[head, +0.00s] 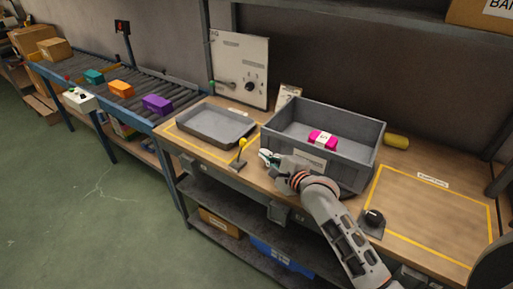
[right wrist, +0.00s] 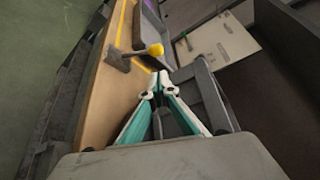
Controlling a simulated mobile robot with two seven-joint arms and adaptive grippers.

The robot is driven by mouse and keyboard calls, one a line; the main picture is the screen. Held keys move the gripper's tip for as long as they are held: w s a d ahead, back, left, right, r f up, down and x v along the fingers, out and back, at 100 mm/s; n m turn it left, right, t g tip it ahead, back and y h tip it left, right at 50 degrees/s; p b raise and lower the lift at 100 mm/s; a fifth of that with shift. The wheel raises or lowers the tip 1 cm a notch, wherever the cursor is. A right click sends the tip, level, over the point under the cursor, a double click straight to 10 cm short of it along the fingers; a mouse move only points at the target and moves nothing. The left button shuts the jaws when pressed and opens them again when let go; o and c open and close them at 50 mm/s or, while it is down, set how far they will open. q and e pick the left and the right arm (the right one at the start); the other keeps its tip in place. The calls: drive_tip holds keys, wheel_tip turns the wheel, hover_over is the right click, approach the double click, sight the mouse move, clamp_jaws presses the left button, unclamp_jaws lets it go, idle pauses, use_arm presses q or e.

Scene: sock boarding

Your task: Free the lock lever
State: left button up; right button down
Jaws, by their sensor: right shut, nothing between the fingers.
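A small lever with a yellow knob (head: 242,143) stands on a grey base near the front edge of the workbench. It also shows in the right wrist view, where the yellow knob (right wrist: 156,49) lies just beyond my fingertips. My right gripper (head: 266,156), with green and white fingers, is just right of the lever, by the front left corner of the grey crate. Its fingertips (right wrist: 157,83) are together with nothing between them, apart from the lever. A second lever with a green knob (head: 214,83) is on the upright panel (head: 240,60). My left gripper is not in view.
The grey crate (head: 350,167) holds a pink block (head: 322,139). A shallow grey tray (head: 214,125) lies behind the yellow-knobbed lever. A black knob on a base (head: 373,219) stands at the front right. The yellow-outlined area (head: 430,220) at right is clear.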

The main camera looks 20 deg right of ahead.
drive_tip(key=b+x, duration=0.1)
drive_tip(key=x, duration=0.8)
drive_tip(key=shift+w+b, duration=0.2)
drive_tip(key=shift+b, duration=0.1)
drive_tip(key=shift+w+a, duration=0.1)
drive_tip(key=shift+w, duration=0.05)
